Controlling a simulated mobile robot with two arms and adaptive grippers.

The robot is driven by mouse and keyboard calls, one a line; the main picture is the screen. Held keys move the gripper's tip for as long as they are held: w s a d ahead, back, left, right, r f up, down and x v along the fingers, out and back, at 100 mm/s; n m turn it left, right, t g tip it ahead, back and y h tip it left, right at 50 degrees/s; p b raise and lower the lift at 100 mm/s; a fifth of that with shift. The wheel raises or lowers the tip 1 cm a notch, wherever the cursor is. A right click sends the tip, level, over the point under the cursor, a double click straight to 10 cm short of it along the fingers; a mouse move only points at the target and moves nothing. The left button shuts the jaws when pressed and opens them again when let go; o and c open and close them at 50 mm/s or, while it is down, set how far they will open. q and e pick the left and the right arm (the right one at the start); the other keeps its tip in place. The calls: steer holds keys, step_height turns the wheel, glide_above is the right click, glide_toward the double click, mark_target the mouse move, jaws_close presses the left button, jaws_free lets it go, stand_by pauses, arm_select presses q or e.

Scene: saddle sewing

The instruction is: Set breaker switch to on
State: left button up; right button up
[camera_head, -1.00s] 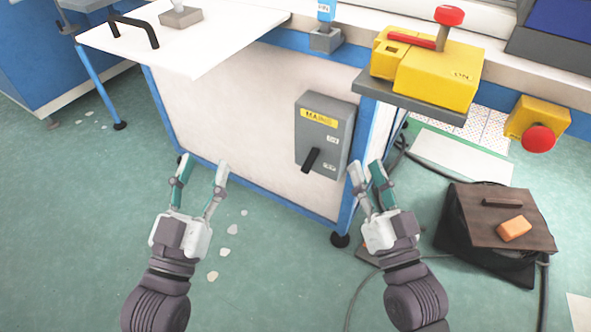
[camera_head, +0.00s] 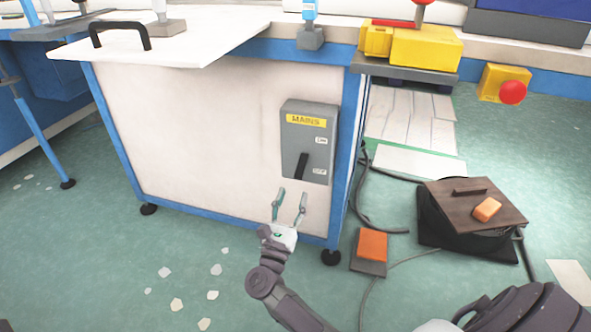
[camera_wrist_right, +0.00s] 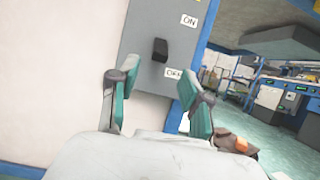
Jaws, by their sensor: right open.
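The grey breaker box (camera_head: 309,115) marked MAINS is fixed to the white panel of the machine stand. Its black switch lever (camera_head: 301,166) points down, beside the lower OFF label (camera_head: 319,172); the ON label (camera_head: 321,140) is above. My right gripper (camera_head: 291,192) is open and empty, just below the box, fingers pointing up toward the lever. In the right wrist view, the lever (camera_wrist_right: 160,50) appears ahead, above and between the open fingers (camera_wrist_right: 157,88), with no visible contact. My left gripper is out of view.
A yellow unit (camera_head: 425,48) and a red emergency button (camera_head: 513,92) are at upper right. An orange pedal (camera_head: 372,245), cables and a black bin with a brown lid (camera_head: 450,205) are on the floor at right. The white worktop (camera_head: 180,48) overhangs above left.

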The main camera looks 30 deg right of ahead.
mark_target(305, 156)
steer(key=b+x, duration=0.1)
steer(key=x, duration=0.9)
steer(key=shift+w, duration=0.1)
steer(key=shift+a, duration=0.1)
jaws_close()
